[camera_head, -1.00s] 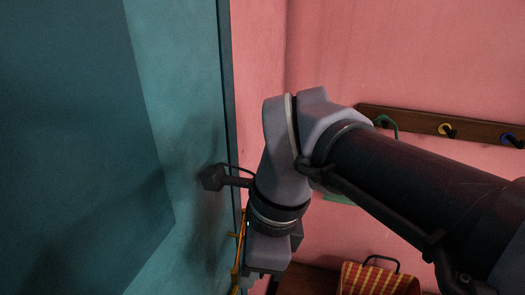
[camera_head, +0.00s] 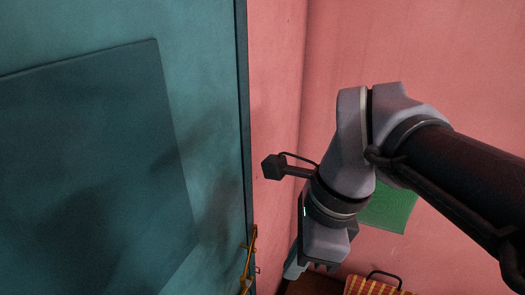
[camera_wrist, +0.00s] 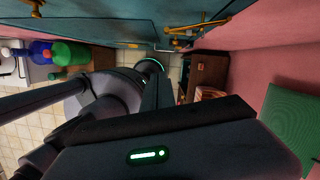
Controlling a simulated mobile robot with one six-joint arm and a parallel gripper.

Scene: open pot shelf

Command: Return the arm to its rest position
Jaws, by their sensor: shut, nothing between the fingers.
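My arm hangs down in the head view, with my gripper (camera_head: 293,268) at its lower end, beside the edge of the teal door (camera_head: 205,100). The gripper is shut and empty, pointing down. Its tips are partly cut off by the angle. In the wrist view the dark gripper body fills the bottom, and its fingers (camera_wrist: 157,92) point up the picture toward the floor and door. Nothing is held.
A brass handle (camera_head: 249,262) stands out from the door, left of my gripper. A green panel (camera_head: 388,210) is on the pink wall behind the arm. A striped bag (camera_head: 372,287) is below. Green (camera_wrist: 70,53) and blue bottles (camera_wrist: 40,50) show at left in the wrist view.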

